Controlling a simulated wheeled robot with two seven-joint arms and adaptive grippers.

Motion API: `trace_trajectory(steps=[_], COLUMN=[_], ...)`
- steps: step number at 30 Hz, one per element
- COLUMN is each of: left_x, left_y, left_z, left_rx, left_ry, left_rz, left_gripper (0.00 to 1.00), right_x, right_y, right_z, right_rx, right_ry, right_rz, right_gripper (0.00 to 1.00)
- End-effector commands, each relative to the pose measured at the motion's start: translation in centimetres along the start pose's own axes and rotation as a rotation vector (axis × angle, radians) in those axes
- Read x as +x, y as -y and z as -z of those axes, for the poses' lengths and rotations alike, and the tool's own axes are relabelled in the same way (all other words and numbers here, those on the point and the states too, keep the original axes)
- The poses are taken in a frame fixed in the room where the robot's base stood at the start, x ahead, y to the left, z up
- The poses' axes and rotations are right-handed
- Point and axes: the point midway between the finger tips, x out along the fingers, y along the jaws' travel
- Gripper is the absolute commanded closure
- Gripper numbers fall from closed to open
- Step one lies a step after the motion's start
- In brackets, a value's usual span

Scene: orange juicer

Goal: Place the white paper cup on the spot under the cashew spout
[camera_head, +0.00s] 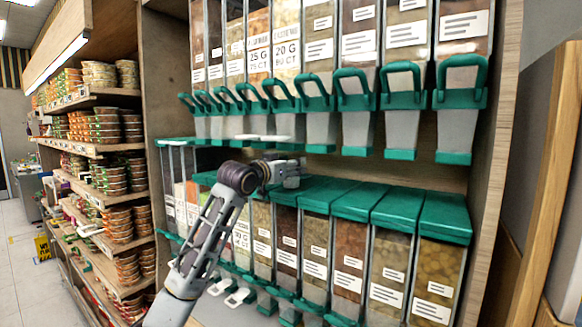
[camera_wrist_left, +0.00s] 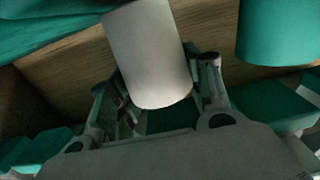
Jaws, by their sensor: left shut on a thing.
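In the left wrist view, the white paper cup (camera_wrist_left: 150,55) shows as a plain pale cylinder, tilted in the picture, between the two fingers of my left gripper (camera_wrist_left: 160,95). The gripper is shut on it. In the head view, my left gripper (camera_head: 288,172) is in front of the dispenser shelf, between the upper spouts and the teal lids of the lower row. The cup cannot be clearly made out there. The upper dispensers have grey spouts (camera_head: 320,128) with teal handles and tips. I cannot tell which is the cashew spout. My right gripper is not in view.
Teal-lidded lower bins (camera_head: 443,216) stand close under the gripper's level. A wooden side panel (camera_head: 495,150) bounds the shelf at right. At left, shelves (camera_head: 90,150) hold many stacked tubs. A teal part (camera_wrist_left: 280,55) is right of the cup in the wrist view.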

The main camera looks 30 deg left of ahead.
Motion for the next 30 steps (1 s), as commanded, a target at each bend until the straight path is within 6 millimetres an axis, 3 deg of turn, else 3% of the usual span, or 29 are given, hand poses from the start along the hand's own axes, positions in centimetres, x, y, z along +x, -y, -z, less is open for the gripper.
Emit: trace_trajectory(steps=[20,21,26,30], left_x=[-0.05,-0.05,-0.05,-0.05], left_y=[0.01,0.01,0.02,0.02], left_z=[-0.98,-1.02,-0.96,-0.95], left_rx=[0.0,0.0,0.0,0.0], left_ry=[0.0,0.0,0.0,0.0], left_rz=[0.0,0.0,0.0,0.0], left_gripper=[0.6,0.49,0.29,0.29], right_x=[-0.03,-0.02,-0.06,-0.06], right_y=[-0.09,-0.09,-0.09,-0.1], right_z=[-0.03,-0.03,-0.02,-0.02], right_rx=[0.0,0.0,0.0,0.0], right_ry=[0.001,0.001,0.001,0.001], right_rz=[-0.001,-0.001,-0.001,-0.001], right_gripper=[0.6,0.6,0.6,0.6])
